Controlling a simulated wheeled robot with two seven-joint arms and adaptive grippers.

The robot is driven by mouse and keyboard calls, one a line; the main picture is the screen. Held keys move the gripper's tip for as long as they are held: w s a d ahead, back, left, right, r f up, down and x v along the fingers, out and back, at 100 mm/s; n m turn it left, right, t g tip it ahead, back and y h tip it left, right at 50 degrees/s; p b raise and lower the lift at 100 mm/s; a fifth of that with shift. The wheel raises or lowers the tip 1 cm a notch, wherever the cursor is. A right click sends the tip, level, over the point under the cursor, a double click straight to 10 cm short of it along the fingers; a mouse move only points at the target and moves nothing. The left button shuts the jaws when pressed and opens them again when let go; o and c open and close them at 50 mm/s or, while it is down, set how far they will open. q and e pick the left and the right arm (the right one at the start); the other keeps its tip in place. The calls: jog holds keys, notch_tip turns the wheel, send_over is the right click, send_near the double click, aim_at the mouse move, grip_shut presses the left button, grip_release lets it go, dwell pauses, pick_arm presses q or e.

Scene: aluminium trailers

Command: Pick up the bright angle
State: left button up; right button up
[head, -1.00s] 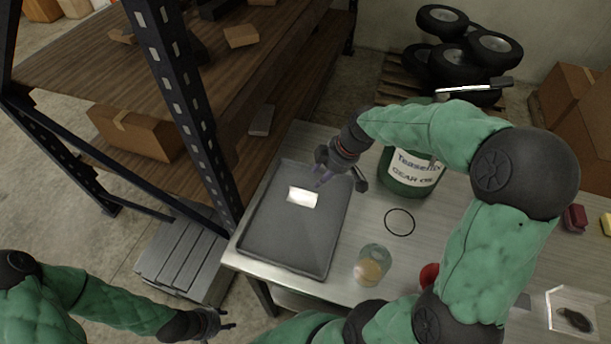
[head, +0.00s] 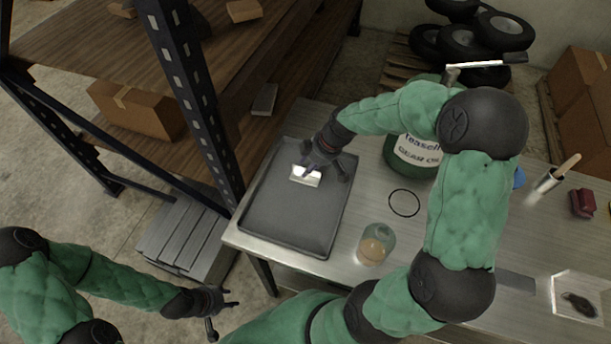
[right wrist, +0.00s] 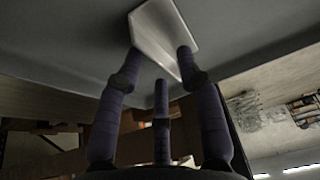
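The bright angle (head: 304,177), a small shiny silver-white piece, lies in the grey tray (head: 262,226) on the workbench. My right gripper (head: 323,171) is over the tray at the angle's right side and partly covers it. In the right wrist view the angle (right wrist: 160,33) shows just beyond the spread fingers (right wrist: 160,65), one on each side and a third nearer; whether they touch it I cannot tell. My left gripper (head: 225,301) is open and empty, low beside the bench's left front corner.
A green gear oil container (head: 415,152) stands right of my right gripper. A glass jar (head: 376,244), a black ring (head: 404,202) and a clear box (head: 579,298) are on the bench. A dark shelf post (head: 185,100) rises left of the tray.

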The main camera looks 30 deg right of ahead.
jog(key=shift+w+a+f, duration=0.1)
jog(key=shift+f, duration=0.3)
grip_shut()
jog(key=shift+r, duration=0.2)
